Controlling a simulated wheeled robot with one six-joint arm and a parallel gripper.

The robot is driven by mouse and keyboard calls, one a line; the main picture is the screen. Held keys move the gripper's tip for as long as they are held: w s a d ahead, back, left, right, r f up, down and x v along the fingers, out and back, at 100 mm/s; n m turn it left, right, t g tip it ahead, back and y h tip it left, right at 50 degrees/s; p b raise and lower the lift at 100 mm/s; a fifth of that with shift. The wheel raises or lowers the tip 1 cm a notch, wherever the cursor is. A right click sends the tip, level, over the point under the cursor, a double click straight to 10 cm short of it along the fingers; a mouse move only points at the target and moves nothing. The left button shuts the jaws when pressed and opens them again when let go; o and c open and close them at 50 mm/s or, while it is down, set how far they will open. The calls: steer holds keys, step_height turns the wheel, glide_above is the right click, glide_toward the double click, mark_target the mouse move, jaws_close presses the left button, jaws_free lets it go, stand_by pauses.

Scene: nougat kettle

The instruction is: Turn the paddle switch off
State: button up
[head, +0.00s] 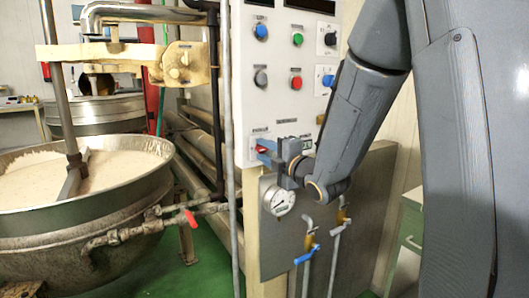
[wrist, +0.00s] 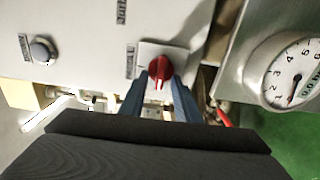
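The paddle switch appears to be the red knob (wrist: 159,68) on a pale square plate low on the white control panel (head: 280,90). In the head view, a bit of its red (head: 263,150) shows at the panel's lower left. My gripper (head: 266,150) is at the switch, its blue fingers pointing at the panel. In the wrist view, the fingertips (wrist: 161,80) stand on either side of the red knob, very close to it. I cannot tell whether they press on it. The lettering beside the switch is too blurred to read.
A round gauge (head: 279,201) sits just below the switch, close to my wrist. Above are several buttons, including a green one (head: 298,39) and a red one (head: 296,83). A large kettle (head: 70,215) stands at left.

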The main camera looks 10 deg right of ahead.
steer(key=v, duration=0.7)
steer(key=shift+s, duration=0.35)
steer(key=shift+d, duration=0.1)
steer(key=s+d+f+m+g+h+p, duration=0.3)
steer(key=s+f+m+g+h+p, duration=0.25)
steer(key=s+f+m+g, duration=0.5)
steer(key=s+a+f+m+g+p, duration=0.1)
steer(key=s+a+m+g, duration=0.1)
steer(key=s+m, duration=0.3)
steer(key=s+a+f+m+g+p, duration=0.1)
steer(key=s+m+g, duration=0.3)
steer(key=s, duration=0.8)
steer(key=shift+a+f+m+g+p, duration=0.35)
steer(key=shift+a+m+p, duration=0.4)
steer(key=shift+m, duration=0.4)
